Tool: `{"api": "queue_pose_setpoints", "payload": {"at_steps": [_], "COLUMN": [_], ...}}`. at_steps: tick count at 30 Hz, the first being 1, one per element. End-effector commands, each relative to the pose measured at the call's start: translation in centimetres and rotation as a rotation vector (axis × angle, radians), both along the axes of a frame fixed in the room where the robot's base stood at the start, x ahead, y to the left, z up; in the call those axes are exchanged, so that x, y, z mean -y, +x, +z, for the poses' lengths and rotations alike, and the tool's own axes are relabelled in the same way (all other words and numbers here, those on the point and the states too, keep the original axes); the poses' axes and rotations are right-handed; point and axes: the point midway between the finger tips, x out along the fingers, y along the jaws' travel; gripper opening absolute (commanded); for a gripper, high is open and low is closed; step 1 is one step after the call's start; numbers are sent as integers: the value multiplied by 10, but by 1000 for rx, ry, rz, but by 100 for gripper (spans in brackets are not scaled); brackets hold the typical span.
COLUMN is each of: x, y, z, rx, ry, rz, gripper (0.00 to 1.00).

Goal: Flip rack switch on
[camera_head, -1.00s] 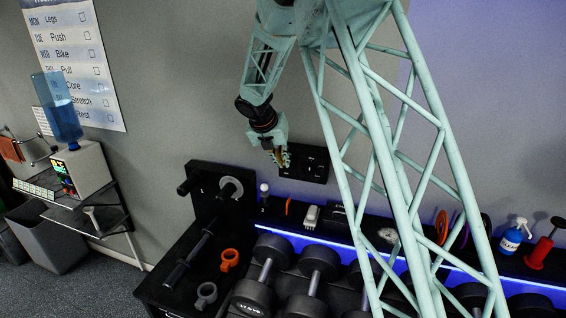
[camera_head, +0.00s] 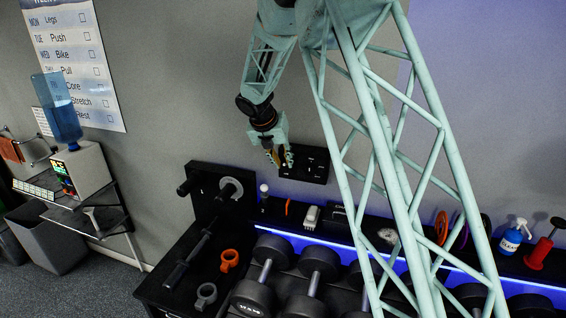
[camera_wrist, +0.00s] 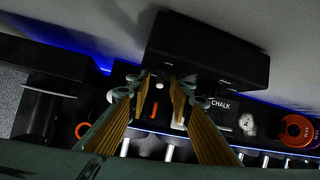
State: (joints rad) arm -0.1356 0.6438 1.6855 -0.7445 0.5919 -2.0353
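A black switch box (camera_head: 310,168) is mounted on the grey wall above the rack. Small pale marks show on its face, but the switch itself is too small to make out. In the wrist view the box (camera_wrist: 215,50) lies just beyond my fingertips, seen from below. My gripper (camera_head: 276,158) is beside the box's left end, overlapping its edge in the head view; contact cannot be told. In the wrist view my gripper (camera_wrist: 157,84) has its two yellow-ribbed fingers apart, with nothing between them.
Below is a black rack (camera_head: 152,288) with dumbbells (camera_head: 318,262), orange and grey collars, and a lit blue strip (camera_head: 325,244). A chalk block (camera_wrist: 221,104) and spray bottle (camera_head: 513,236) stand on its shelf. A water dispenser (camera_head: 88,168) is far left.

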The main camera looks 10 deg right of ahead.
Motion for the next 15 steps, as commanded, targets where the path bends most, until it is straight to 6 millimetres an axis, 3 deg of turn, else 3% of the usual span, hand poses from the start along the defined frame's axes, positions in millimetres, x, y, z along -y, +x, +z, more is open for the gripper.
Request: {"api": "queue_pose_setpoints", "payload": {"at_steps": [15], "x": [-6], "y": [-6], "z": [16], "rx": [1], "ry": [-1], "rz": [1], "gripper": [20]}}
